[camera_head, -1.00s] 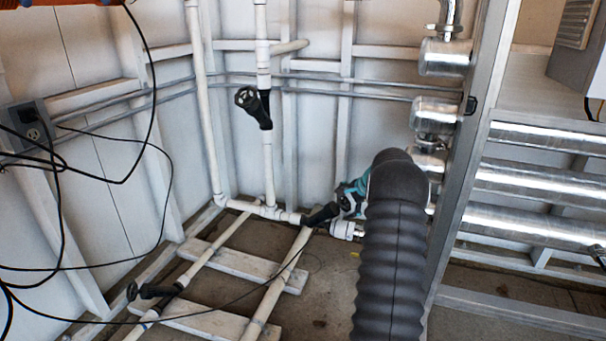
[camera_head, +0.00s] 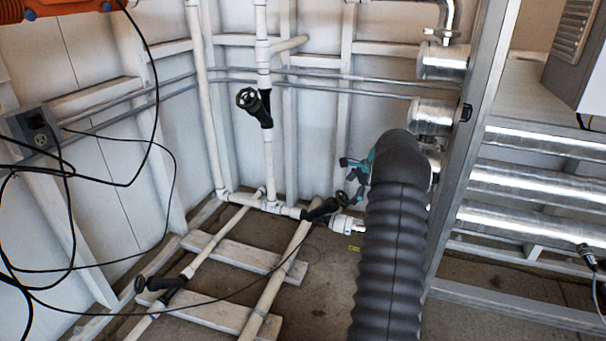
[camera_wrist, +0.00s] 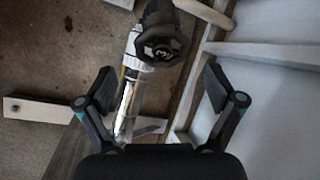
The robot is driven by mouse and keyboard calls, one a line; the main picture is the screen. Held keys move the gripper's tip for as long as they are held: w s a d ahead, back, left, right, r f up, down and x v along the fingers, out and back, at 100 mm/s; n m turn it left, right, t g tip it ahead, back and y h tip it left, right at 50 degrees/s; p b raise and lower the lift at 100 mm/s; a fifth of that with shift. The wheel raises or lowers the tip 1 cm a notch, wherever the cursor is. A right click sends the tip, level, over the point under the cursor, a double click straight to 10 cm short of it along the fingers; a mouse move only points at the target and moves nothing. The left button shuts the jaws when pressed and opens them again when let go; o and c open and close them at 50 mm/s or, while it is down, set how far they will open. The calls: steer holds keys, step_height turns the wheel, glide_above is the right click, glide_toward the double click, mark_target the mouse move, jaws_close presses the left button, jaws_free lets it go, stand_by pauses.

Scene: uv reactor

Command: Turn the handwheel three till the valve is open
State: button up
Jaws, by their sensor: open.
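A black handwheel (camera_wrist: 158,48) with a light mark like a 3 on its hub faces the wrist camera, just beyond and between my fingertips. In the head view, this seems to be the black handwheel (camera_head: 341,198) on the floor pipe, close below my gripper. My gripper (camera_wrist: 157,78) is open and empty, its fingers apart and not touching the wheel. In the head view my gripper (camera_head: 356,172) shows teal and black beside my dark arm, which hides part of it. The valve's open or shut state cannot be told.
Another black handwheel (camera_head: 248,99) sits on the upright white pipe, and one more (camera_head: 140,285) is low at the left. Black cables (camera_head: 75,210) hang at the left. A metal frame (camera_head: 470,150) with silver pipes stands close right of my arm.

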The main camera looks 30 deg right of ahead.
steer(key=s+a+r+n+b, duration=0.1)
steer(key=s+a+r+n, duration=0.2)
steer(key=a+r, duration=0.5)
steer(key=s+a+r+n+g+b, duration=0.1)
steer(key=s+a+r+n, duration=0.3)
steer(key=a+r, duration=0.4)
steer(key=shift+a+r+n+h, duration=0.3)
steer(key=shift+a+n, duration=0.6)
steer(key=shift+a, duration=2.7)
steer(key=shift+f, duration=0.1)
